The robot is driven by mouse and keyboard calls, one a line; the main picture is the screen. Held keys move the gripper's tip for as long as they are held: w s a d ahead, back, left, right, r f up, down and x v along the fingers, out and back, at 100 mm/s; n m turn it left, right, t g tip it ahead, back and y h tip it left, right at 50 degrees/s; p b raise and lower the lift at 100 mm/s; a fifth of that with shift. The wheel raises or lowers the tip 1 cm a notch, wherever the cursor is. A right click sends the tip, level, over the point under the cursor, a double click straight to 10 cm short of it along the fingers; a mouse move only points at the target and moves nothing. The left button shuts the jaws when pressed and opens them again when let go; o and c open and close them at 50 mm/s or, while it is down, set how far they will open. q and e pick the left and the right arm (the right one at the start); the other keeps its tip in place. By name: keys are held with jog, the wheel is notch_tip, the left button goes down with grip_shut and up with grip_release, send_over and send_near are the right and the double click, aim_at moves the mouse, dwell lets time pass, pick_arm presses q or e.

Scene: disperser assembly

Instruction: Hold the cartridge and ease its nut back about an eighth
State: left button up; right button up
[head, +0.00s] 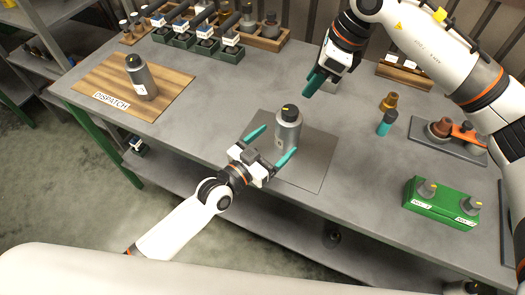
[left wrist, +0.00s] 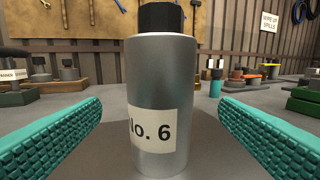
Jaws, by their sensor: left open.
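The cartridge (head: 287,135) is a silver cylinder standing upright on a grey mat (head: 310,178). The left wrist view shows the cartridge (left wrist: 165,90) up close, with a "No. 6" label. Its black nut (head: 289,113) is on top with a yellow mark; the nut (left wrist: 161,18) is cut off by the upper edge of the left wrist view. My left gripper (head: 272,146) is open, its teal fingers on either side of the cartridge with gaps between. My right gripper (head: 316,84) is above the table, behind and right of the cartridge and apart from it; its finger gap is unclear.
A similar cylinder (head: 143,80) stands on the wooden DISPATCH board (head: 100,84) at left. Racks (head: 262,38) line the back. A brass piece (head: 389,101), a teal-based piece (head: 384,128) and a green block (head: 440,204) are at right.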

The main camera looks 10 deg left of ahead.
aim_at(292, 127)
pick_arm(q)
jog(key=x, duration=0.7)
jog(key=shift+w+d, duration=0.2)
jog(key=shift+w, duration=0.05)
jog(key=c, duration=1.8)
jog(key=o, duration=0.9)
jog(key=c, duration=0.5)
